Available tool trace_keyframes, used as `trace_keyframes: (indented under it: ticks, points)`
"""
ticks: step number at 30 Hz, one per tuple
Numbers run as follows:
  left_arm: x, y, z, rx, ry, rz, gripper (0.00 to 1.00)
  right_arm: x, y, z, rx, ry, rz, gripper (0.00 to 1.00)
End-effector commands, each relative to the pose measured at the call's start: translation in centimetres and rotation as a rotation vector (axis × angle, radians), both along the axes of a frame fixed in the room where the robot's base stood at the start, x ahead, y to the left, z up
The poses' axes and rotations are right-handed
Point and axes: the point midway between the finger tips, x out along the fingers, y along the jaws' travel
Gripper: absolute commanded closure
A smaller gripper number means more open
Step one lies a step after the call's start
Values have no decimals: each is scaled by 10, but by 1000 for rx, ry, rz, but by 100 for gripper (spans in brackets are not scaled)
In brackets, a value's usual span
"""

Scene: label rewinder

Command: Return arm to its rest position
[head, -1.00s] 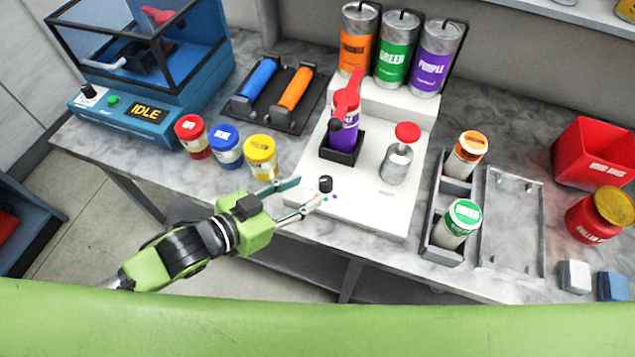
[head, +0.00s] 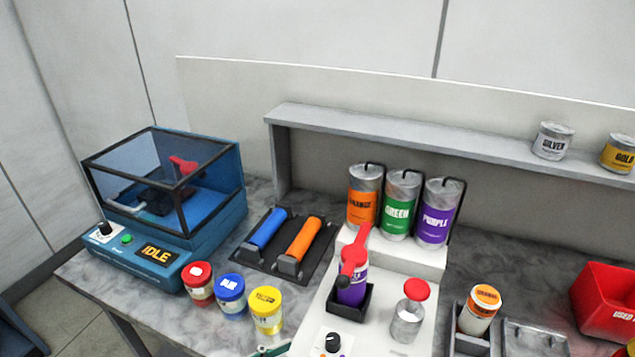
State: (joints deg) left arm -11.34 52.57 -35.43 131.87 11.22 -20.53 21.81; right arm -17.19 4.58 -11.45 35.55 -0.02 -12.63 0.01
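Only a fingertip of my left gripper (head: 272,350) shows at the bottom edge of the head view. It is just left of the black dial (head: 332,343) on the white dispensing stand (head: 385,334). The rest of this gripper and its arm are below the picture, so its opening is hidden. I cannot tell whether it touches anything. My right gripper is not in view. A red lever (head: 354,255) rises above the purple-labelled bottle (head: 352,287), which sits in a black holder on the stand.
A blue machine (head: 170,215) reading IDLE stands at the left. Red (head: 200,288), blue (head: 231,297) and yellow (head: 267,314) lidded jars stand along the front. A black roller rack (head: 263,262) is behind them. A red bin (head: 605,302) stands at the right.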

Motion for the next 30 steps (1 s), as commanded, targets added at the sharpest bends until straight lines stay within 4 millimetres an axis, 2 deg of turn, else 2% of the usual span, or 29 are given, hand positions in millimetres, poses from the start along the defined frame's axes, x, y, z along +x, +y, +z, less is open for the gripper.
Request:
trace_keyframes:
  ticks: [5, 8, 11, 14, 18, 23, 27, 30]
  points:
    - [5, 2, -6, 35, 25, 66, 62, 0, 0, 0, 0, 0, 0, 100]
    - [8, 13, -16, 93, 73, 159, 62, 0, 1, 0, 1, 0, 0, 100]
    - [5, 34, -32, 167, 160, 271, 62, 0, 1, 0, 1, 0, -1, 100]
    - [-10, 59, -51, 242, 274, 374, 62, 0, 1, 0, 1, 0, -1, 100]
    - [-42, 90, -75, 324, 442, 477, 62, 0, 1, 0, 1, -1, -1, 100]
    - [-87, 114, -95, 388, 627, 556, 62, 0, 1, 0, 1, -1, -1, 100]
    - [-132, 128, -107, 429, 795, 604, 62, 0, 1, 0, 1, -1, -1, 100]
    - [-120, 127, -141, 440, 789, 593, 62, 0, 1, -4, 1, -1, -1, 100]
